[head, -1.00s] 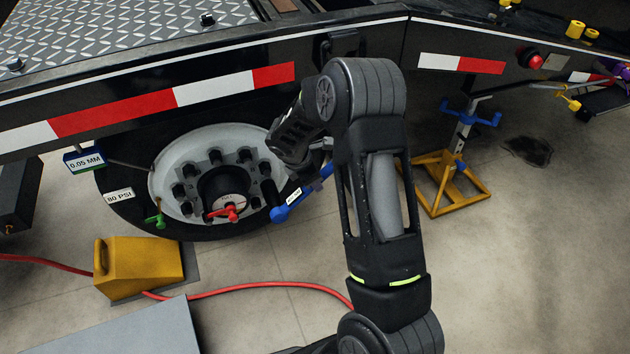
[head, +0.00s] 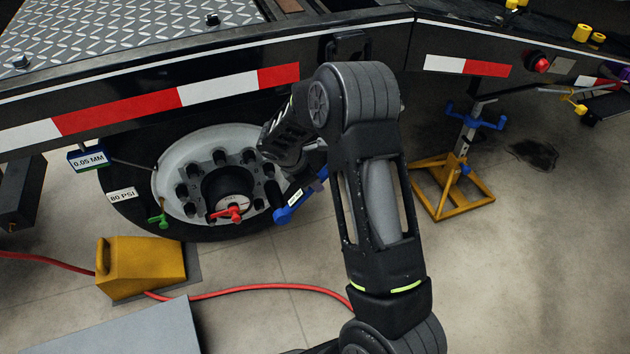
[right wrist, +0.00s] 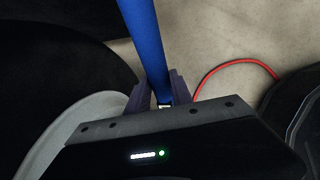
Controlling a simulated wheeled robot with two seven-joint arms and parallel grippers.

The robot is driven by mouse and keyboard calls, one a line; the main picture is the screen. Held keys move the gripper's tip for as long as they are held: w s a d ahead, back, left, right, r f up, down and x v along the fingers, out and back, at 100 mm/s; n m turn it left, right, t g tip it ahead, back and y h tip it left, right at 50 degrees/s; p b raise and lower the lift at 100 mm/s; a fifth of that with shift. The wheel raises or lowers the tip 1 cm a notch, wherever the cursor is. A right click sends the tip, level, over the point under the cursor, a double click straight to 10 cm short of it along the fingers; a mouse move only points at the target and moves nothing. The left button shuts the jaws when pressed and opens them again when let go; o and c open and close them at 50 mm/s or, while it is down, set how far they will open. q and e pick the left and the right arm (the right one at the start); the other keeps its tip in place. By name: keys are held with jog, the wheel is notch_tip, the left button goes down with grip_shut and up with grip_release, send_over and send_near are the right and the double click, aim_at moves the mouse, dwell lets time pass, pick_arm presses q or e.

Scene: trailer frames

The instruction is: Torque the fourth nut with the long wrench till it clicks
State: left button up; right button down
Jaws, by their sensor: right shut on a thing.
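The long blue wrench (head: 288,212) reaches from beside the wheel hub up to my right gripper. Its dark socket end (head: 271,193) is at the right side of the nut ring; I cannot tell whether it is seated on a nut. Several dark nuts (head: 191,209) ring the hub on the pale wheel rim (head: 170,165). My right gripper (head: 318,180) is mostly hidden behind my arm. In the right wrist view the gripper (right wrist: 160,97) is shut around the blue wrench handle (right wrist: 143,35). My left gripper is not in view.
A red handle (head: 235,214) sits at the hub centre and a green valve piece (head: 158,219) at the rim. A yellow wheel chock (head: 140,265) and red hose (head: 260,286) lie in front. A yellow jack stand (head: 452,186) stands right. The striped trailer frame (head: 120,113) overhangs the wheel.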

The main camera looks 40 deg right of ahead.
jog(key=shift+w+a+r+h, duration=0.15)
jog(key=shift+a+r+h, duration=0.1)
jog(key=shift+a+h, duration=0.1)
